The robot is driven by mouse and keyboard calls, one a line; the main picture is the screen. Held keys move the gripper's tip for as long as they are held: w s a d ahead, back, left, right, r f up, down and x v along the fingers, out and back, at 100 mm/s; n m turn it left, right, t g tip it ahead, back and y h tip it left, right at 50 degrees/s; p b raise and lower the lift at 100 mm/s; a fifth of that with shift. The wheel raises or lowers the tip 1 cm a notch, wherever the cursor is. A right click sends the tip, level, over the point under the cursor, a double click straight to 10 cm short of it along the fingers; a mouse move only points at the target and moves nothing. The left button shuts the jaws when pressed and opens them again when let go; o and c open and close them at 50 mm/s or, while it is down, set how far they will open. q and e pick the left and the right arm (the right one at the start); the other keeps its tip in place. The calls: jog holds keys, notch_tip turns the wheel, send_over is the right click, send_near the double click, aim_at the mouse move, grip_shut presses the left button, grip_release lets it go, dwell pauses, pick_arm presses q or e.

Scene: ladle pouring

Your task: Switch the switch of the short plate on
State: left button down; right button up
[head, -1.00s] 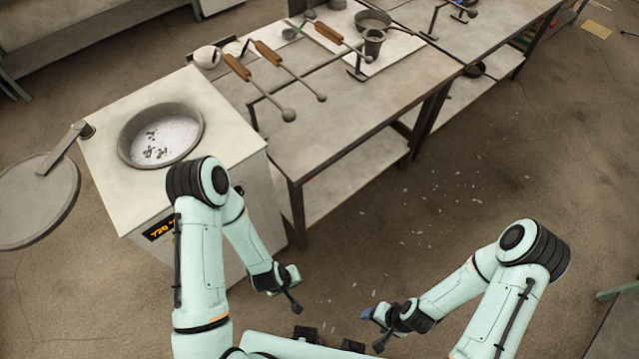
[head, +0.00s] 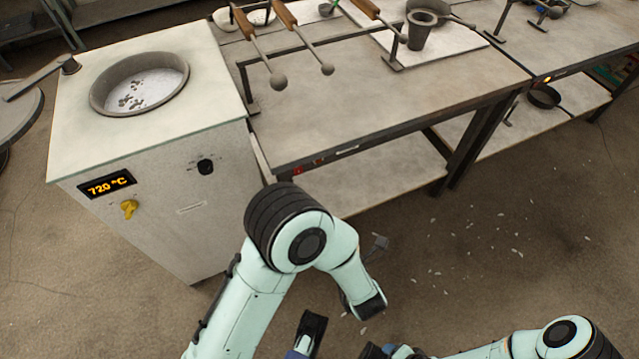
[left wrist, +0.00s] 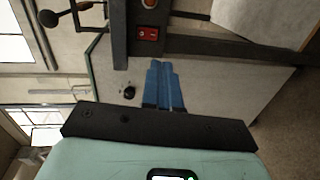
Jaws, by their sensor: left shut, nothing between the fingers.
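A red rocker switch (head: 297,171) sits on the dark front rail of the near table, beside the furnace cabinet. In the left wrist view the red switch (left wrist: 148,34) is on the dark rail, with a round orange-brown part (left wrist: 149,4) beside it. I cannot tell its position. My left gripper (left wrist: 163,66) has blue fingers, closed together and empty; in that view they lie just below the switch, and the gap in depth is unclear. My right gripper is at the bottom of the head view, partly cut off, and its jaws cannot be made out.
The furnace cabinet (head: 150,195) reads 720 °C and has a yellow knob (head: 129,209) and a black knob (head: 206,166). Ladles (head: 277,80) overhang the near table, which also bears a crucible (head: 421,30). The far table (head: 590,45) stands at right.

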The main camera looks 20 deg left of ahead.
pick_arm(q)
jog(key=shift+s+d+r+n+y, duration=0.1)
jog(key=shift+d+r+n+y, duration=0.15)
jog(key=shift+r+n+y, duration=0.2)
pick_arm(e)
jog(key=shift+w+d+f, duration=0.25)
jog(key=shift+w+f, duration=0.05)
pick_arm(q)
jog(key=shift+f, duration=0.1)
jog(key=b, duration=0.2)
send_near(299, 173)
jog(key=x, duration=0.7)
pick_arm(e)
jog(key=shift+w+d+f+t, duration=0.2)
jog(key=shift+w+d+f, duration=0.1)
jog(key=shift+w+f, duration=0.2)
jog(key=shift+w+d+f+t, duration=0.25)
jog(key=shift+w+f, duration=0.1)
jog(key=shift+w, duration=0.25)
